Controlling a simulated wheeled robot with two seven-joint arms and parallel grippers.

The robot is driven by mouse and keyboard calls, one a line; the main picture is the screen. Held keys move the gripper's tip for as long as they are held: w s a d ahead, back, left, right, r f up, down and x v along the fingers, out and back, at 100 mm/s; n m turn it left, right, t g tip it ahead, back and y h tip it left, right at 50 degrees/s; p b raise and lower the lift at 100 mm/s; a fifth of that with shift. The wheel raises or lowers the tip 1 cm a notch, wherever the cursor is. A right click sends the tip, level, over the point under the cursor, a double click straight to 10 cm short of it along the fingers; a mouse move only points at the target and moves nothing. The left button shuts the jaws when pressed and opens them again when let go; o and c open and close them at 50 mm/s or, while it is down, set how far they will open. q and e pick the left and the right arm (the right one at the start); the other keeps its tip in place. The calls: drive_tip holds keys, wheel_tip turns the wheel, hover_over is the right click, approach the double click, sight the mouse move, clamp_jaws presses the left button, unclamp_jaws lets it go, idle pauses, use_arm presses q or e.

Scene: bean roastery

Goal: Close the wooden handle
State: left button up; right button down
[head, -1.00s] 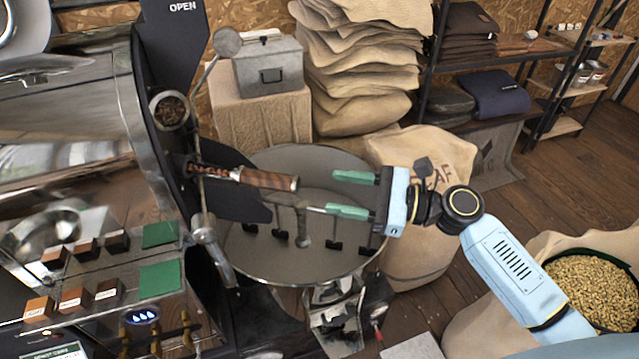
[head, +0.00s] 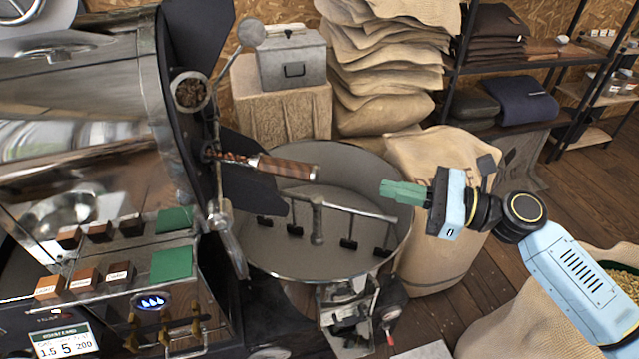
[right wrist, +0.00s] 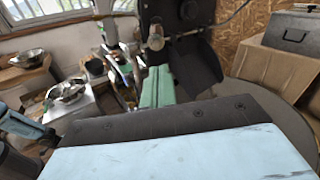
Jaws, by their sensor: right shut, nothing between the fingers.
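The wooden handle (head: 288,167) is a brown, striped grip on a metal shaft. In the head view it sticks out to the right from the front of the roaster, above the round cooling tray (head: 282,262). My right gripper (head: 384,189) has green fingers pressed together with nothing between them. It is to the right of the handle's end, slightly lower in the picture and apart from it, over the tray's right side. In the right wrist view the shut green fingers (right wrist: 157,78) point toward the roaster front, and I cannot make out the wooden handle there. My left gripper is not in view.
The roaster body (head: 90,120) fills the left. A metal lever with a round knob (head: 250,32) rises near the handle. A grey metal box (head: 292,62) and stacked sacks (head: 385,70) stand behind. A full sack (head: 440,165) stands behind my right gripper.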

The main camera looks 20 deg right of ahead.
drive_tip(key=s+d+m+b, duration=0.1)
drive_tip(key=s+d+b, duration=0.1)
approach(317, 176)
drive_tip(key=p+x, duration=0.1)
drive_tip(key=x, duration=0.5)
drive_tip(key=shift+r, duration=0.15)
drive_tip(key=shift+w+a+p, duration=0.2)
drive_tip(key=shift+a+p, duration=0.1)
drive_tip(key=shift+a, duration=0.05)
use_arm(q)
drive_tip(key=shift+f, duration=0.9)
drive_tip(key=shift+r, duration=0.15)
